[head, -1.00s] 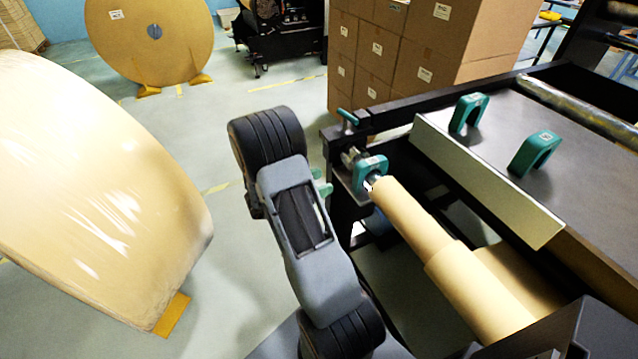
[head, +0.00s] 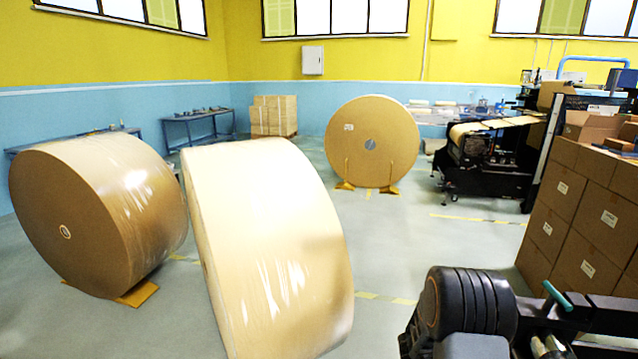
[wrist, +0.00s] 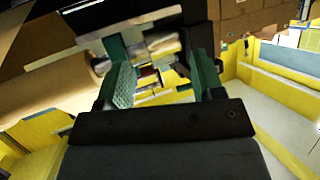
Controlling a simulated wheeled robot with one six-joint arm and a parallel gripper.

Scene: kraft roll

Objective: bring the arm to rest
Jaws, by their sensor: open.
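My gripper (wrist: 163,82) shows in the wrist view with its two green-padded fingers apart and nothing between them. Beyond the fingers are parts of the black machine, blurred and partly hidden by the fingers.
Large wrapped rolls stand at the left (head: 95,215) and centre (head: 270,250). Another roll (head: 372,140) stands behind on wedges. Open floor (head: 440,255) lies between.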

